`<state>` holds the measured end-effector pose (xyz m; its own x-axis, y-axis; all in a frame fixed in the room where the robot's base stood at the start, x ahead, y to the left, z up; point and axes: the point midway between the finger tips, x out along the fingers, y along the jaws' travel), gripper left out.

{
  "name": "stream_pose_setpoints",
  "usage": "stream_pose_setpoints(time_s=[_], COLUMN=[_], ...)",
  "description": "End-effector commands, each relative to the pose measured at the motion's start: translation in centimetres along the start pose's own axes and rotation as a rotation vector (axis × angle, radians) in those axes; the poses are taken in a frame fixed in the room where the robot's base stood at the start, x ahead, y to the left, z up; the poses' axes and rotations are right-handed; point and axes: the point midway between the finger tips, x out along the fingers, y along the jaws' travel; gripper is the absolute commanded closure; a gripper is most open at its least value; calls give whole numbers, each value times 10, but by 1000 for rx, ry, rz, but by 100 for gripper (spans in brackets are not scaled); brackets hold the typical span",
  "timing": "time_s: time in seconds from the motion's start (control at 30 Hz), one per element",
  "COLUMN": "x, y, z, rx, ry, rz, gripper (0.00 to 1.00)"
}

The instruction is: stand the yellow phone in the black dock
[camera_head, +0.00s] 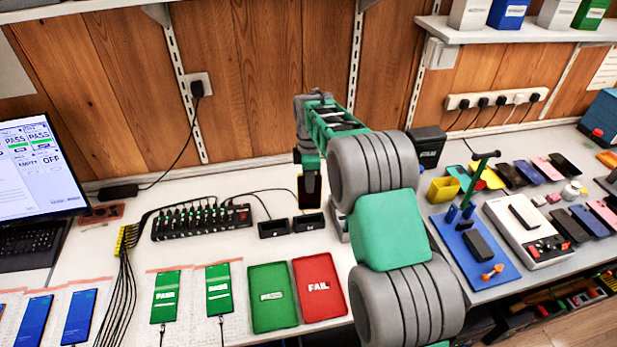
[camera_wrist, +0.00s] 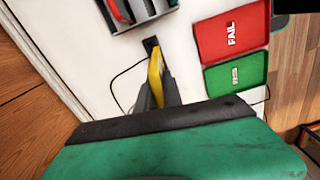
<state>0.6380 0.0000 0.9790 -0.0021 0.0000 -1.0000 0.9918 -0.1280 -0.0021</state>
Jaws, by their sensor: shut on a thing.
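My gripper (camera_head: 310,168) is shut on the yellow phone (camera_head: 310,190), which hangs upright with its dark screen towards the camera and yellow at its edge. In the wrist view the phone's yellow side (camera_wrist: 155,76) shows between the fingers (camera_wrist: 155,92). Two small black docks stand on the bench: a left one (camera_head: 273,229) and a right one (camera_head: 308,223). The phone's lower end is at the right dock, just above or at its back edge; I cannot tell whether it touches. In the wrist view a black dock (camera_wrist: 151,45) shows just beyond the phone.
A black multi-port hub (camera_head: 202,222) with cables is left of the docks. A green tray (camera_head: 273,312) and a red FAIL tray (camera_head: 330,305) lie in front. Thin cables run behind the docks. A blue board (camera_head: 475,262) is on the right.

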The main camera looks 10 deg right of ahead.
Motion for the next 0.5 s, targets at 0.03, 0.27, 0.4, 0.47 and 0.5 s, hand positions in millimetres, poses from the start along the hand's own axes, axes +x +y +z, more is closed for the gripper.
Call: stream_pose_setpoints(time_s=[0.03,0.27,0.4,0.47,0.5], x=[4,20,36,42,46], y=[7,13,13,13,13], z=[-1,0,0,0,0], rx=[-58,-132,-130,-130,-130], ry=[0,0,0,0,0], rz=[1,1,0,1,2], gripper=[100,100,100,100,100])
